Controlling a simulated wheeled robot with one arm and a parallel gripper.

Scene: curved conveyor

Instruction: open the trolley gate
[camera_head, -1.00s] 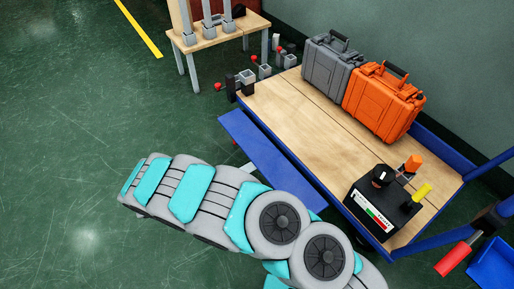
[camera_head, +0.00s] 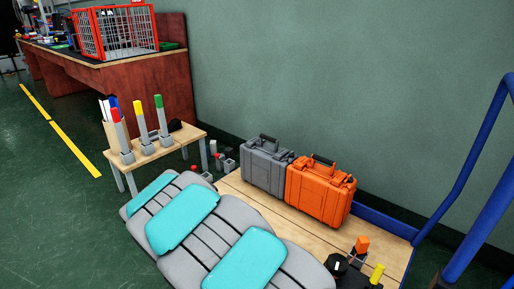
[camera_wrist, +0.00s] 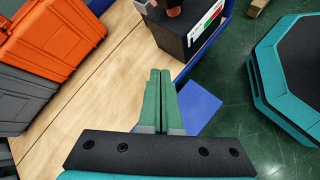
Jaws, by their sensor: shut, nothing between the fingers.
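The trolley has a wooden deck (camera_head: 262,204) and a blue tubular rail (camera_head: 462,180) at its right end. A flat blue panel (camera_wrist: 203,105), perhaps the trolley gate, shows in the wrist view beside the deck's edge; in the head view my arm hides that side. My gripper (camera_wrist: 160,73) is shut, its green fingers together and empty. In the wrist view it lies over or near the deck's edge, between the deck and the blue panel. I cannot tell whether it touches the panel.
On the deck stand a grey case (camera_head: 265,165), an orange case (camera_head: 320,190) and a black box (camera_wrist: 193,30) with knobs. A small wooden table (camera_head: 185,135) with coloured posts is behind at left. A red crate (camera_head: 116,32) sits on a far bench. Open green floor lies left.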

